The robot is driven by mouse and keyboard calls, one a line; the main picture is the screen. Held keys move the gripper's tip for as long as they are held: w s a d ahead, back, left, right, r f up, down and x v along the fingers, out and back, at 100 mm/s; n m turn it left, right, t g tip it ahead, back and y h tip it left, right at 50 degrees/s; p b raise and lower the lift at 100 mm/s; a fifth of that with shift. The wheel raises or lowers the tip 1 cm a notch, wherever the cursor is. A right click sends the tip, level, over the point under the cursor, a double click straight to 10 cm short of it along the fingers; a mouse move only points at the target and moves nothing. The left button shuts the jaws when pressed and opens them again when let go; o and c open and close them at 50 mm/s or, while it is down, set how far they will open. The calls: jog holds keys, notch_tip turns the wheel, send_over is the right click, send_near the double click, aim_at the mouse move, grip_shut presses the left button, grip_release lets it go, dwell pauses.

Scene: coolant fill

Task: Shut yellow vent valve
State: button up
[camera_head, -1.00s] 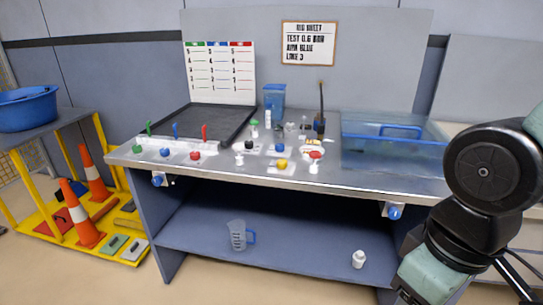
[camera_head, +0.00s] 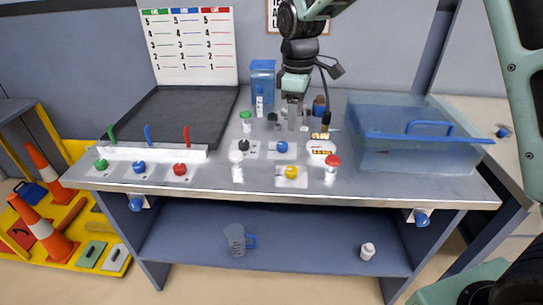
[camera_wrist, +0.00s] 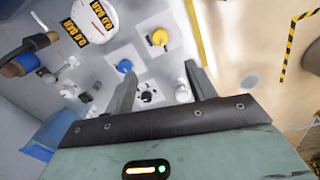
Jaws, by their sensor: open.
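The yellow vent valve (camera_head: 291,171) is a yellow knob on a small pale plate near the front edge of the bench. It also shows in the wrist view (camera_wrist: 159,38), near the top, beyond my fingers. My gripper (camera_head: 298,118) hangs over the bench, behind the yellow valve and apart from it. In the wrist view my gripper (camera_wrist: 158,85) has its two fingers spread with nothing held between them. A black knob (camera_wrist: 147,96) and a blue knob (camera_wrist: 124,66) show near the fingers. Whether the yellow valve is turned open or shut cannot be told.
Red knob (camera_head: 180,169), blue knob (camera_head: 139,167), white-capped bottle (camera_head: 236,166) and red-capped bottle (camera_head: 331,167) stand along the front. A round gauge (camera_wrist: 89,19) lies close to the yellow valve. A clear blue tank (camera_head: 415,150) fills the right side. The black tray (camera_head: 185,115) is empty.

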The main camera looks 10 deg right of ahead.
aim_at(292, 169)
notch_tip(292, 169, down, 17)
jog(key=shift+f+p, duration=0.15)
jog(key=shift+p, duration=1.05)
jog(key=c, duration=1)
